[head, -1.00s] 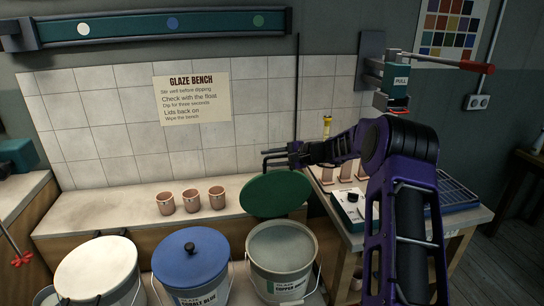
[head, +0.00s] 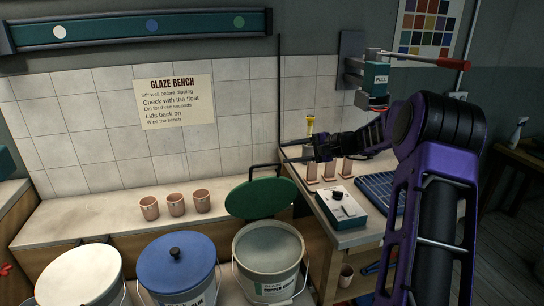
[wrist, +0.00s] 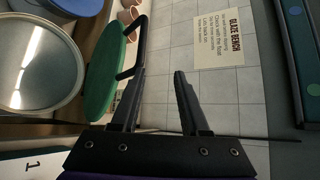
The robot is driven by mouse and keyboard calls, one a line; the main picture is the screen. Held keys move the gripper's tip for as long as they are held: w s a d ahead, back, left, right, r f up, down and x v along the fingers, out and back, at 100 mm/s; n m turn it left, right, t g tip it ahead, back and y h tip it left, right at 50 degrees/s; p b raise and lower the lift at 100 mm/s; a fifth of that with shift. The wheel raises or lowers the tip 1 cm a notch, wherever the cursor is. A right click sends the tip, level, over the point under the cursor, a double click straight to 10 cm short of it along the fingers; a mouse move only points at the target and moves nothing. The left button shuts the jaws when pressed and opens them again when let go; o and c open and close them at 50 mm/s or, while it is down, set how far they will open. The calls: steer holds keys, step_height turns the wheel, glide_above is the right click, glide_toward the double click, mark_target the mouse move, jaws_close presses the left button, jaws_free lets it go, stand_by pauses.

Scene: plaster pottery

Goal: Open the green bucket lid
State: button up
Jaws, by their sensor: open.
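The green lid (head: 261,199) stands tilted up at the back of the copper-labelled bucket (head: 268,262), whose mouth is open and shows a grey surface inside. A black bar handle (head: 264,166) rises from the lid. My gripper (head: 284,151) is open and empty, just above and right of the handle. In the wrist view, the lid (wrist: 103,70) is seen nearly edge-on at left. Its handle (wrist: 137,45) passes beside the left finger, outside the gap between the open fingers (wrist: 158,72). I cannot tell if the finger touches it.
A blue-lidded bucket (head: 175,265) and a white-lidded bucket (head: 80,276) stand to the left. Three small cups (head: 176,204) sit on the bench behind. At right, a table holds a control box (head: 341,208), tan pieces and a blue rack (head: 380,190).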

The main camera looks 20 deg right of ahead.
steer(key=shift+v, duration=2.2)
steer(key=shift+a, duration=0.1)
